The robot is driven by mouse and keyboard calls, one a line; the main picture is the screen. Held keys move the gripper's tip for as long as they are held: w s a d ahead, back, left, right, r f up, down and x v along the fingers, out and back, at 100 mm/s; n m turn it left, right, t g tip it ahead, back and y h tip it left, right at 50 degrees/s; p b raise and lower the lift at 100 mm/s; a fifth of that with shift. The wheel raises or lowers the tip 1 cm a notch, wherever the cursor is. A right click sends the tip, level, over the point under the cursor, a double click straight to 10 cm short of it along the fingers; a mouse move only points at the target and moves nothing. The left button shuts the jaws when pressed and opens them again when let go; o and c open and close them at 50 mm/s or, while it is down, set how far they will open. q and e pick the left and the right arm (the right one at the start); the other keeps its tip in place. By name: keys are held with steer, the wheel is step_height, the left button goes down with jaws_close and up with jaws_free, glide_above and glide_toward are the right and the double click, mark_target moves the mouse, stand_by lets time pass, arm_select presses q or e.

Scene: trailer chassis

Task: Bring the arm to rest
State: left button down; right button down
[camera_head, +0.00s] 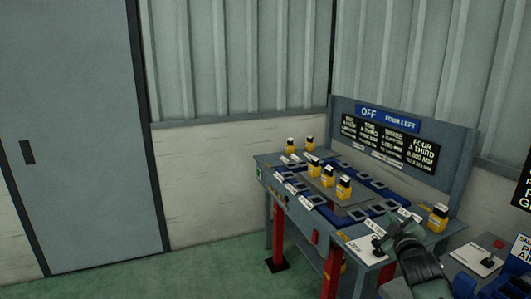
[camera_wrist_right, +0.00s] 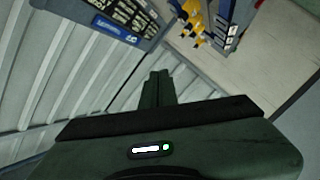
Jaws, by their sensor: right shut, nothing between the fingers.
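My right arm comes into the head view from the lower right. Its dark gripper (camera_head: 385,241) is over the near right corner of the workbench (camera_head: 262,160). In the right wrist view the right gripper (camera_wrist_right: 157,75) has its two fingers together and holds nothing. The wrist view is tilted, with the bench and its sign board at the top. My left gripper shows in neither view.
A second station (camera_head: 480,258) is at lower right. A grey door (camera_head: 80,130) and green floor (camera_head: 200,265) lie left.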

step_height(320, 180, up, 4)
steer(key=a+m+t+y, duration=0.1)
steer(key=a+m+t, duration=0.1)
steer(key=m, duration=0.2)
steer(key=s+a+f+m+g+b, duration=0.1)
steer(key=s+f+g, duration=0.15)
steer(key=f, duration=1.05)
steer(key=s+a+f+g, duration=0.1)
steer(key=s+f+g, duration=0.15)
steer(key=f, duration=1.05)
steer(key=s+a+f+g+y+b, duration=0.1)
steer(key=s+a+f+g, duration=0.1)
steer(key=s+f, duration=0.95)
steer(key=s+a+f+g, duration=0.1)
steer(key=s+f+g, duration=0.2)
steer(key=s+f, duration=0.85)
steer(key=s+a+f+g, duration=0.3)
steer(key=s+f+g, duration=0.1)
steer(key=s+f, duration=1.3)
steer(key=s+a+f+g, duration=0.2)
steer(key=s+f, duration=0.1)
steer(key=s, duration=0.9)
steer(key=s+a+f+g+b, duration=0.1)
steer(key=s+f, duration=0.2)
steer(key=s, duration=0.9)
steer(key=shift+a+f+g+y, duration=0.3)
steer(key=shift+a+f+g, duration=0.05)
steer(key=shift+a+g, duration=0.05)
